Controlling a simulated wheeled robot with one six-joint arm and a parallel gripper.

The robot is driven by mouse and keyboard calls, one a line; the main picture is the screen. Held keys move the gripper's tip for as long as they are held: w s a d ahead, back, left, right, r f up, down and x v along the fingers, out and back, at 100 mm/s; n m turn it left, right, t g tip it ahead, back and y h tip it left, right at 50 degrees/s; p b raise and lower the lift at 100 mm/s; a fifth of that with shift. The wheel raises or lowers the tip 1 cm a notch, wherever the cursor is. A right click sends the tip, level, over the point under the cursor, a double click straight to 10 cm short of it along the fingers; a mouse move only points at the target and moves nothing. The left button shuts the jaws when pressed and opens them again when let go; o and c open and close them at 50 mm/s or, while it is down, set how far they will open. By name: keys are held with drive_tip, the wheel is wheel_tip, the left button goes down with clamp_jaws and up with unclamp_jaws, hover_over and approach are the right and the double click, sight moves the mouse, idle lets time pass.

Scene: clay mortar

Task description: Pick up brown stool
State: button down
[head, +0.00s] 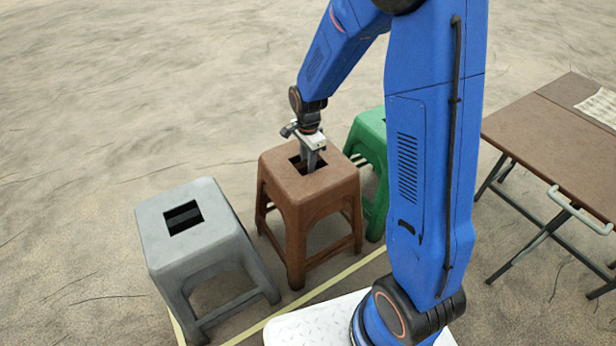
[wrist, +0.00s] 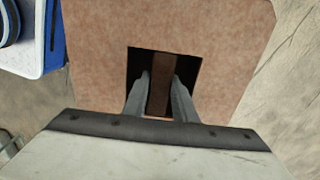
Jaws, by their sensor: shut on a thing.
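The brown stool (head: 335,186) stands upright between a grey stool and a green stool in the head view. Its seat has a square hole with a brown bar across it. My gripper (head: 311,160) points down into that hole from above. In the wrist view, the brown stool's seat (wrist: 215,30) fills the middle, and the two fingers of my gripper (wrist: 161,82) are inside the hole, one on each side of the bar. They are shut on the bar. The stool's legs appear to be on the ground; the farthest leg is partly hidden.
The grey stool (head: 210,250) is close on the left. The green stool (head: 370,128) is just behind on the right, partly hidden by my arm. A brown folding table (head: 545,135) with a paper (head: 598,104) stands at the right. Open sandy ground lies behind the stools.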

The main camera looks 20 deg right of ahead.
drive_tip(key=shift+r, duration=0.1)
idle(0.3)
wheel_tip(320, 180, up, 18)
idle(0.6)
idle(0.3)
wheel_tip(320, 180, up, 24)
idle(2.1)
idle(0.6)
